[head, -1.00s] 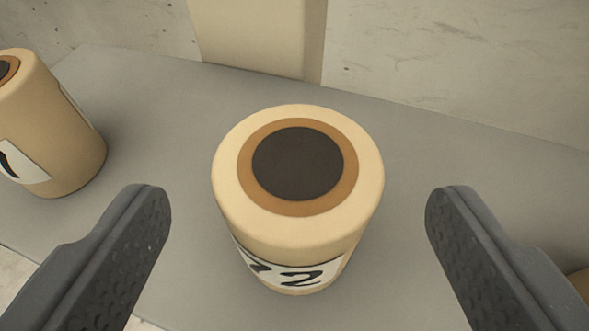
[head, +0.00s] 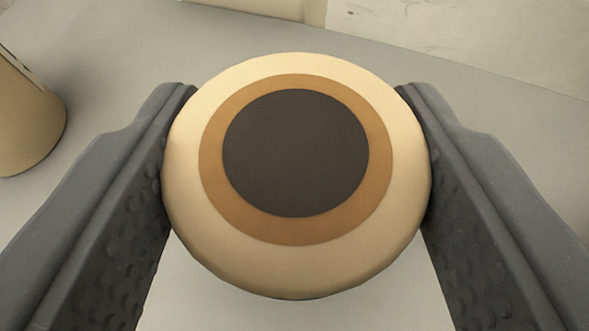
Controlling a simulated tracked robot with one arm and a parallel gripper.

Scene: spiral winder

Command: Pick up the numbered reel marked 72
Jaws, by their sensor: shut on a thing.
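A cream reel (head: 296,270) with a brown ring and a dark round centre fills the middle of the head view, seen from its top. My gripper (head: 297,150) is shut on it, with one dark textured finger touching its left side and the other its right side. The reel's label is hidden now; a second ago it showed a 2 with a partly turned digit before it. I cannot tell whether the reel touches the surface below.
Another cream reel (head: 22,120) stands on the grey surface (head: 110,50) at the left edge, cut off by the frame. A pale wall (head: 480,40) rises behind. Bare grey surface lies to the right.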

